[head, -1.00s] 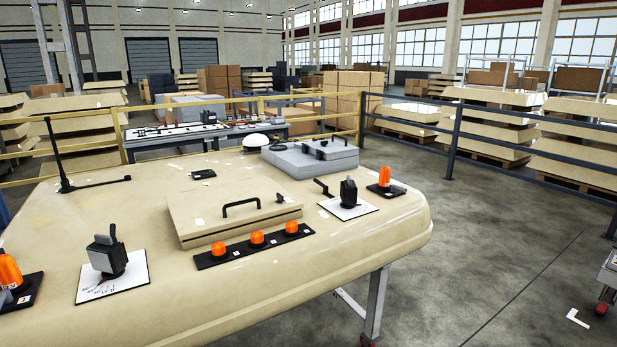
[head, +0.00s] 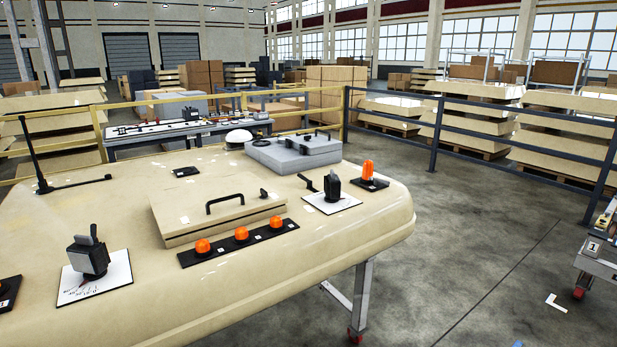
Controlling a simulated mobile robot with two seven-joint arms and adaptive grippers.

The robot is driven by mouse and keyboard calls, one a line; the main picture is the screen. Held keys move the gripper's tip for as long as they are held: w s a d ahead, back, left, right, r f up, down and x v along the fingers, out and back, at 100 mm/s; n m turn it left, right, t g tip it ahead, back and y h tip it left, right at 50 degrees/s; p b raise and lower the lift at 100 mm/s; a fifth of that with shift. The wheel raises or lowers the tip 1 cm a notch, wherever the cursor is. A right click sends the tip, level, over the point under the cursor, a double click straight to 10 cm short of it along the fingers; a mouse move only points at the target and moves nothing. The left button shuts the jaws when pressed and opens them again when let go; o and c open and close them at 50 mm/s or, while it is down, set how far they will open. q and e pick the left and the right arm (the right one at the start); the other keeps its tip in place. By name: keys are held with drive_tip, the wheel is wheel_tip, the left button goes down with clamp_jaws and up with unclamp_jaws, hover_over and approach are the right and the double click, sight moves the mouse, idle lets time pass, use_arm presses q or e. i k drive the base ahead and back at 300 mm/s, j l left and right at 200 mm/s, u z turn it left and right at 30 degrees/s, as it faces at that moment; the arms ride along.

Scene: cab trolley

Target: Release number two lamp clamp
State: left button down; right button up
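A beige cab roof (head: 330,235) on a wheeled frame fills the left and middle of the head view. Three orange lamps (head: 241,233) sit in a row on a black bar. A single orange lamp (head: 368,169) stands upright on a black base at the right end. A dark lever device (head: 88,256) on a white marked card is at front left, and a similar one (head: 332,187) is at the right. I cannot tell which part is the number two lamp clamp. Neither of my grippers is in view.
A raised beige hatch (head: 213,203) with a black handle and a grey box (head: 293,153) are on the roof. A grey trolley (head: 598,260) labelled 1 stands at the right edge. Railings (head: 480,145) run behind. The floor (head: 480,240) between is clear.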

sight(310, 183)
drive_tip(key=i+l+z, duration=0.3)
drive_tip(key=i, duration=0.15)
drive_tip(key=i+l+z, duration=0.15)
drive_tip(key=i+z, duration=0.15)
drive_tip(key=i, duration=0.2)
drive_tip(key=i+z, duration=0.25)
drive_tip(key=i, duration=0.2)
